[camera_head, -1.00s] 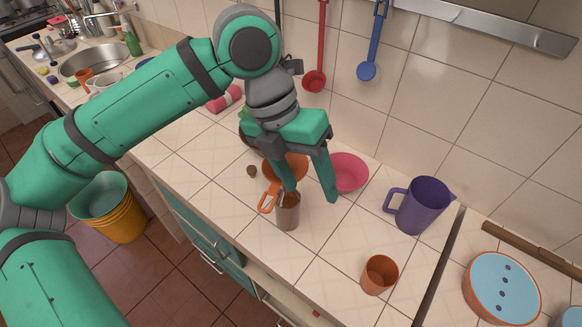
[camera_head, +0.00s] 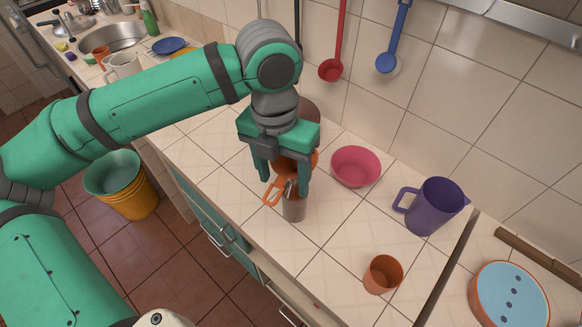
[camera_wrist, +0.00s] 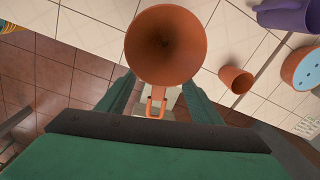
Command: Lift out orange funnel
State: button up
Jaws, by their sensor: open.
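The orange funnel (camera_head: 285,164) stands in the mouth of a brown see-through bottle (camera_head: 293,207) on the tiled counter, its loop handle (camera_head: 272,193) pointing to the front left. My gripper (camera_head: 283,184) is open above the bottle, pointing down, with one finger on each side of the funnel's handle area. The wrist view shows the funnel's wide mouth (camera_wrist: 166,42) beyond the fingertips and its handle between the two open fingers (camera_wrist: 158,92). My gripper partly hides the funnel in the head view. I cannot tell whether a finger touches it.
A pink bowl (camera_head: 355,167) stands close right of my gripper. A purple jug (camera_head: 433,207) and an orange cup (camera_head: 383,275) stand farther right. A brown pot (camera_head: 309,110) is behind my gripper. A red ladle (camera_head: 331,70) and a blue ladle (camera_head: 387,62) hang on the wall.

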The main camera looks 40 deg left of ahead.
notch_tip(320, 180, down, 4)
jog(key=shift+d+f, duration=0.1)
jog(key=c, duration=1.5)
